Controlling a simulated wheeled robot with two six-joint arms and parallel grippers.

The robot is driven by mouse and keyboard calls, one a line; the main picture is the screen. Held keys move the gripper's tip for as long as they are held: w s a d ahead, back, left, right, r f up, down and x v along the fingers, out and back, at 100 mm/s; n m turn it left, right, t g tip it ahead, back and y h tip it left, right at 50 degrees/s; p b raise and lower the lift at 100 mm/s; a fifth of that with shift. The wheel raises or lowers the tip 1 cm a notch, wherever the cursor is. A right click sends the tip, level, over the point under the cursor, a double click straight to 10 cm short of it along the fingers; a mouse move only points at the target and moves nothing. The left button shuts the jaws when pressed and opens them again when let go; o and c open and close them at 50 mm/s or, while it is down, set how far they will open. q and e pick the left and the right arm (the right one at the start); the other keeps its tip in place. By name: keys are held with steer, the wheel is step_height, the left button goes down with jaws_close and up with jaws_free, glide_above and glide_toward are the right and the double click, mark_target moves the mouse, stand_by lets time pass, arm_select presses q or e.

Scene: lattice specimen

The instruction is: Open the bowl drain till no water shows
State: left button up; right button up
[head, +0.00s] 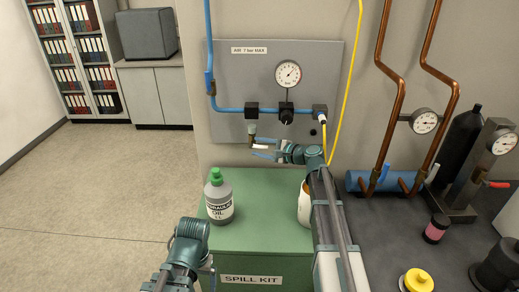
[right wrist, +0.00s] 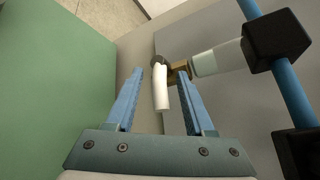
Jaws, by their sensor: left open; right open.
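The bowl (right wrist: 217,58) is a pale cylinder under a black block (right wrist: 275,38) on the blue air line; the head view shows it small on the grey panel. I cannot tell a water level in it. A brass drain fitting (right wrist: 180,70) sits at its end, with a white lever (right wrist: 161,88). My right gripper (head: 254,146) is open in front of the drain. In the right wrist view its blue fingers (right wrist: 160,92) stand on either side of the lever, with gaps to both. My left gripper (head: 192,238) is low at the left; its fingers are hard to make out.
A green spill kit box (head: 255,245) stands below the panel, with an oil bottle (head: 219,198) and a white container (head: 304,205) on it. A yellow hose (head: 345,80) hangs right of the gauge (head: 288,74). Copper pipes (head: 390,75) and a dark bench are further right.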

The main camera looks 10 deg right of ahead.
steer(key=shift+a, duration=0.1)
jaws_close()
stand_by(0.3)
